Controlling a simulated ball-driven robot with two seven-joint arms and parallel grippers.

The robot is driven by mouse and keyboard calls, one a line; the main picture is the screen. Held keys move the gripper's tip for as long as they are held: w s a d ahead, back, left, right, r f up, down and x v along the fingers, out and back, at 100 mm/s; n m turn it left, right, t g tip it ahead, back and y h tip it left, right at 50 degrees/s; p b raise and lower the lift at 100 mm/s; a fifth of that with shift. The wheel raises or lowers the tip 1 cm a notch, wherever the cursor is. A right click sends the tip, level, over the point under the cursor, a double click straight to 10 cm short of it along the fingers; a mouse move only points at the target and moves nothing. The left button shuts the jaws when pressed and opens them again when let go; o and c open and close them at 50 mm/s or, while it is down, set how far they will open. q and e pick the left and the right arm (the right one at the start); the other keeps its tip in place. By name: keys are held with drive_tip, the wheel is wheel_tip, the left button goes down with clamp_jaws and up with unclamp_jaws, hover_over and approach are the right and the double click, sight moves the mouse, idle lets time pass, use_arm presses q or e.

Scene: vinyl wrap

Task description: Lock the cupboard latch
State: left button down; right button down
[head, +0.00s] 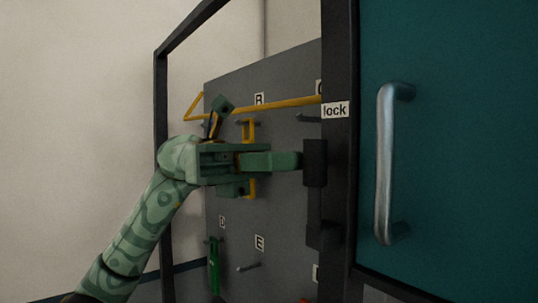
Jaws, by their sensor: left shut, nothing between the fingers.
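The cupboard latch (315,163) is a dark piece on the door frame's left side, below a white "lock" label (334,110). A second dark block (323,236) sits below it on a vertical bar. My left gripper (296,161) comes in from the left, shut with nothing in it. Its fingertips are level with the upper dark block and look close against its left side; I cannot tell whether they touch. The teal cupboard door (460,150) with a silver handle (385,165) is at the right. My right gripper is not in view.
A grey tool panel (285,220) with letter labels and pegs stands behind my gripper. A yellow frame-like tool (290,104) and a green tool (214,265) hang on it. A dark upright post (161,100) stands at the left, near my wrist.

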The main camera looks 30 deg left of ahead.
use_arm(q)
drive_tip(key=shift+s+d+r+y+p, duration=0.15)
drive_tip(key=shift+d+r+y+p, duration=0.15)
drive_tip(key=shift+y+p, duration=0.3)
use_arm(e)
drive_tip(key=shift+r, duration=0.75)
use_arm(q)
drive_tip(key=shift+f, duration=0.1)
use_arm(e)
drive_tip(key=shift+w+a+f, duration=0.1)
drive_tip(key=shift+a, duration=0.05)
